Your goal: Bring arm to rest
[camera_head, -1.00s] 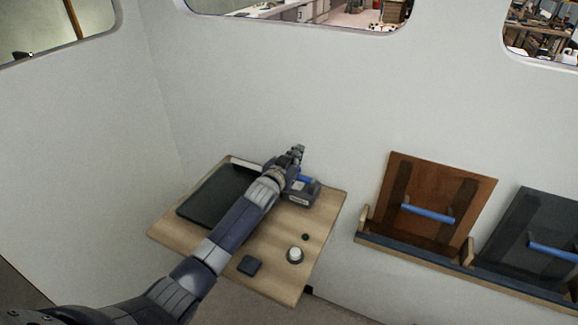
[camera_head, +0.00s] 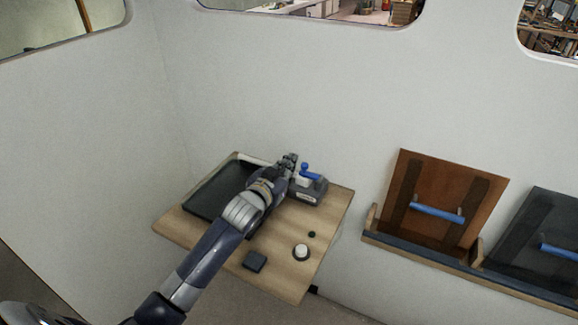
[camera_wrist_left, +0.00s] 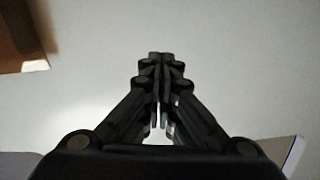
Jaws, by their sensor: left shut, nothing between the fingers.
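My left arm reaches in from the lower left over a small wooden table (camera_head: 283,270) in the head view. My left gripper (camera_head: 290,160) is over the back of the table, just left of a grey device with a blue handle (camera_head: 311,190). In the left wrist view the gripper (camera_wrist_left: 160,58) has its fingers together with nothing between them, against the pale wall. I cannot tell from the head view how far it is above the table. My right gripper is not in view.
A black tray (camera_head: 204,197) lies on the table's left, partly behind my arm. A dark square block (camera_head: 254,261), a white round knob (camera_head: 301,251) and a small dark button (camera_head: 312,234) are at the front. A brown panel (camera_head: 450,190) and a dark panel (camera_head: 530,225) stand in a rack at right.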

